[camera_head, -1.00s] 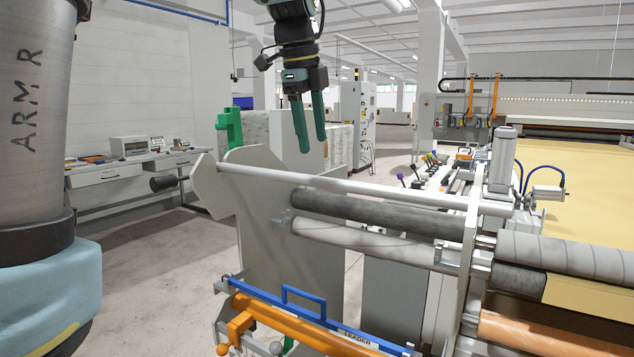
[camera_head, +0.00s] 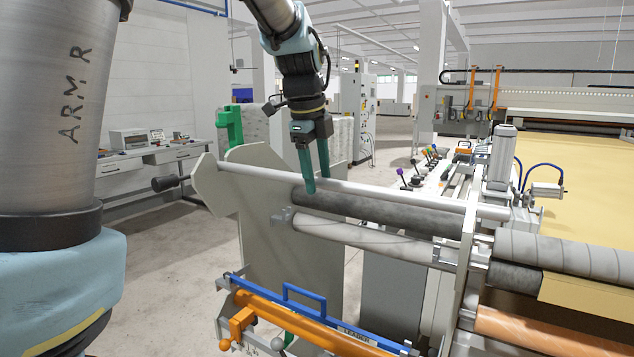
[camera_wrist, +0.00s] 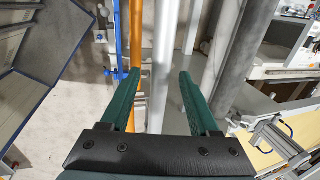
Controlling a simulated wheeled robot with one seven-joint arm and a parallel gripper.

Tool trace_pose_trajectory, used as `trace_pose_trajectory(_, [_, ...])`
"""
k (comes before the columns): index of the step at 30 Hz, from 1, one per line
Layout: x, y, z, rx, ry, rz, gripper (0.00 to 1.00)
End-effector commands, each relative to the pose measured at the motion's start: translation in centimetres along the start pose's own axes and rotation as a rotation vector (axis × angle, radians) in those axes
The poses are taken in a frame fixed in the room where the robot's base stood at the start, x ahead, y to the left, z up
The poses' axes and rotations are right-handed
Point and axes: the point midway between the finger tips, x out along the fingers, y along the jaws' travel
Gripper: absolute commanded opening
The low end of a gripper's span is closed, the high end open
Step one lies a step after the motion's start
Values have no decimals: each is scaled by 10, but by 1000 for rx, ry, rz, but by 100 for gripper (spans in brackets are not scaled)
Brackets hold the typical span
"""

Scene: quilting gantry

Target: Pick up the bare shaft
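The bare shaft (camera_head: 400,197) is a thin, light grey bar running across the top of the roller rack, above a dark roller. My gripper (camera_head: 316,185) points down over its left half. One finger is in front of the shaft and the other seems to pass behind it. In the wrist view, the pale shaft (camera_wrist: 163,60) runs between the two green fingers of my gripper (camera_wrist: 159,75). The fingers are open, with a gap visible on each side of the shaft.
Below the shaft are the dark roller (camera_head: 380,213), a lighter roller (camera_head: 375,242) and an orange roller (camera_head: 300,322) with a blue handle (camera_head: 304,295). A grey end plate (camera_head: 285,240) stands behind. A machine with yellow fabric (camera_head: 580,185) is at right.

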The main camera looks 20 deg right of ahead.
Motion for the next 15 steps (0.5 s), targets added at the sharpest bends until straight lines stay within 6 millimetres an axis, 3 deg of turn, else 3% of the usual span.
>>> trace_pose_trajectory(2, [0,0,0,0,0,0,52])
trace_pose_trajectory(15, [0,0,0,0,0,0,2])
